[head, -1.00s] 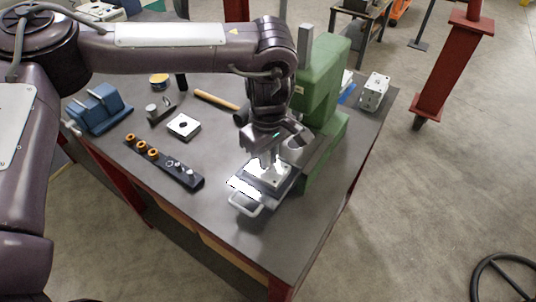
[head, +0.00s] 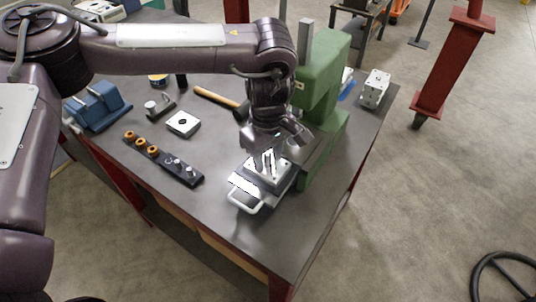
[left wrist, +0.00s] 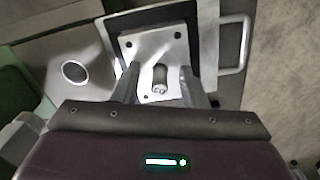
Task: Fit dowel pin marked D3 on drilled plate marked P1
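The light metal drilled plate (left wrist: 173,48) lies on a dark block in a handled tray; it also shows in the head view (head: 281,174). A short grey dowel pin (left wrist: 160,78) stands on the plate in the left wrist view, near its edge closest to my gripper. Whether it is seated in a hole is hard to tell. My left gripper (left wrist: 160,90) is open, with one finger on each side of the pin and a gap to both. In the head view, my left gripper (head: 267,160) is just over the plate. No markings are legible. My right gripper is out of view.
A green press (head: 322,85) stands close beside the plate. A dark rack (head: 185,174) holds orange rings and metal pins. Another drilled plate (head: 192,128), a hammer (head: 215,97) and a blue vise (head: 92,112) lie farther left. The front of the bench is clear.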

